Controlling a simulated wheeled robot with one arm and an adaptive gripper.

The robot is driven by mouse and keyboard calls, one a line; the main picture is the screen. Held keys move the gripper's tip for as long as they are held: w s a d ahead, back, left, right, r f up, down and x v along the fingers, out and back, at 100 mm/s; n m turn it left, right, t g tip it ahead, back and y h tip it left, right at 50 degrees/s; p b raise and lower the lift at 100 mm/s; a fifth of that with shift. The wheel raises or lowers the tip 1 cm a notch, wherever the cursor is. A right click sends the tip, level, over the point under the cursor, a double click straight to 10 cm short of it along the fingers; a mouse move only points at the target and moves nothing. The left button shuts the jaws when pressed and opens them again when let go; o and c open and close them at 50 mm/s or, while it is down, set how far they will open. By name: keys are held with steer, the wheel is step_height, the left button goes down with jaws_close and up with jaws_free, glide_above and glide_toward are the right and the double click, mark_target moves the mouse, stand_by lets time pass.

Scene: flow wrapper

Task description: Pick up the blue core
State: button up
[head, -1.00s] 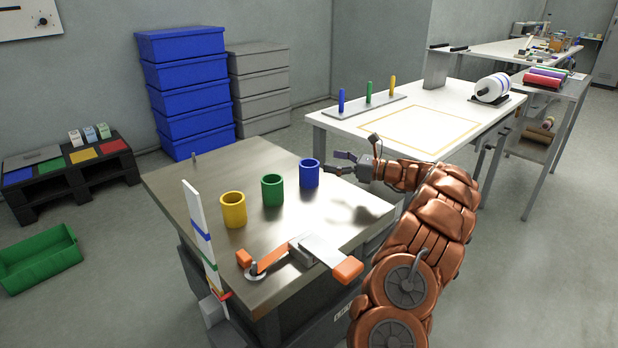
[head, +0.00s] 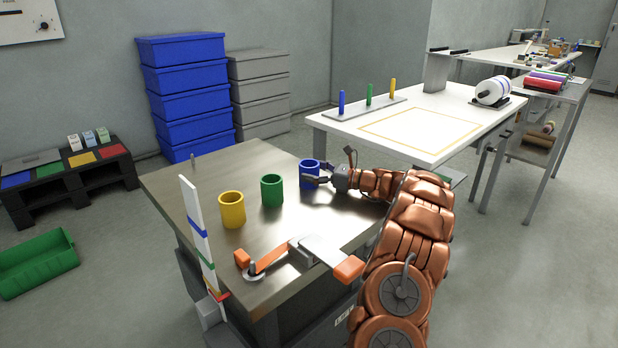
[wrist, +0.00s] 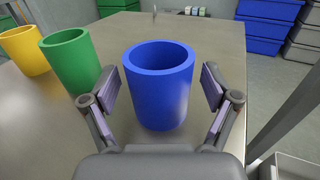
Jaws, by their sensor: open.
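The blue core (head: 309,174) is a hollow cylinder standing upright on the metal table (head: 200,232), at the right end of a row. In the wrist view the blue core (wrist: 158,92) stands between the two open fingers of my gripper (wrist: 165,90), with a gap showing on each side. In the head view my gripper (head: 318,173) reaches the core from the right, and its fingers partly cover it. The fingers do not appear to press on the core.
A green core (head: 272,190) and a yellow core (head: 232,209) stand to the left of the blue one. An orange-handled lever tool (head: 300,252) and an upright striped strip (head: 197,235) are at the table's front. A white table (head: 420,130) with colored pegs stands behind.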

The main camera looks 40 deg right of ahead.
steer(key=shift+w+a, duration=0.25)
steer(key=shift+w, duration=0.05)
steer(key=c, duration=1.2)
steer(key=shift+r, duration=0.15)
